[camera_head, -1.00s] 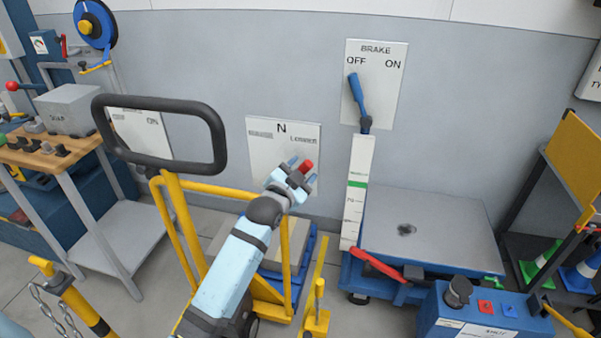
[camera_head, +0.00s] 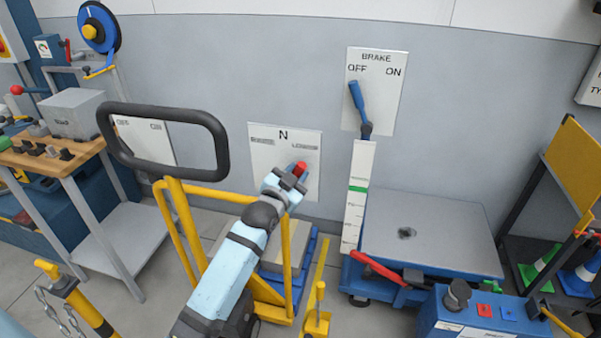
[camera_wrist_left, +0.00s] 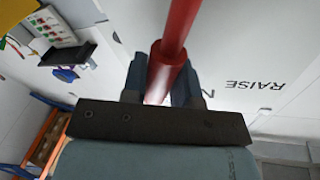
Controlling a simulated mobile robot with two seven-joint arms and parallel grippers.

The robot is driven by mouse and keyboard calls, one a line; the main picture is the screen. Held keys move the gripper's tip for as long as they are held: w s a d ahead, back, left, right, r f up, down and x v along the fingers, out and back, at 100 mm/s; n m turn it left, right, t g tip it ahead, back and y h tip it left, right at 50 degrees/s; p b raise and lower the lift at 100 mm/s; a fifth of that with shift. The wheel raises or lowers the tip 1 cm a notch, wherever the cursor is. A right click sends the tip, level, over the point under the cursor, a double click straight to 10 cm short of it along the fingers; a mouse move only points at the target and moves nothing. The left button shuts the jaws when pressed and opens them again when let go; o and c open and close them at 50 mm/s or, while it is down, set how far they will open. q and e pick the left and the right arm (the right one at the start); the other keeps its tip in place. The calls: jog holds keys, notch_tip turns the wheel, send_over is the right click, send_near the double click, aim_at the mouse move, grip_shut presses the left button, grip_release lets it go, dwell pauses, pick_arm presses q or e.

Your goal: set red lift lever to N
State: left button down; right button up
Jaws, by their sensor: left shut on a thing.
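The red lift lever (camera_head: 300,169) sits in front of a white wall plate (camera_head: 262,158) marked N at the top, with a label on each side. The right label reads like LOWER. In the head view the red tip is on the right side of the plate, below that label. My left gripper (camera_head: 292,177) is at the lever and shut on it. In the left wrist view the red lever (camera_wrist_left: 170,70) runs between the two fingers (camera_wrist_left: 162,82), and RAISE and part of the N show on the plate beyond. My right gripper is not in view.
A yellow cart with a black loop handle (camera_head: 222,150) stands left of my left arm. A blue lever on the BRAKE plate (camera_head: 388,90) points to OFF. A grey-topped blue platform (camera_head: 440,225) stands at the right, and a workbench (camera_head: 60,150) at the left.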

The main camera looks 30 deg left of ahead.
pick_arm(q)
jog(key=a+n, duration=0.1)
jog(key=a+n+p, duration=0.1)
jog(key=r+n+p, duration=0.1)
jog(key=shift+s+a+n+t, duration=0.4)
jog(key=shift+s+a+n+y+p, duration=0.1)
jog(key=shift+a+n+y+p, duration=0.2)
jog(key=shift+a+n+p, duration=0.25)
jog(key=shift+a+n, duration=0.1)
jog(key=shift+n, duration=0.15)
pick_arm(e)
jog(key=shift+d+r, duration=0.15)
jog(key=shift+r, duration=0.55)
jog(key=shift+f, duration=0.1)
pick_arm(q)
jog(key=c, duration=0.9)
grip_release()
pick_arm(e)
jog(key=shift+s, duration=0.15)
pick_arm(q)
jog(key=shift+s, duration=0.15)
jog(key=shift+s+d+f, duration=0.15)
jog(key=shift+s+f, duration=0.15)
jog(key=shift+s, duration=1.95)
jog(key=shift+s+d+f, duration=0.1)
jog(key=shift+s+f, duration=0.25)
jog(key=shift+s, duration=1.9)
jog(key=shift+s+d+f, duration=0.15)
jog(key=shift+s+f, duration=0.15)
jog(key=shift+s, duration=1.95)
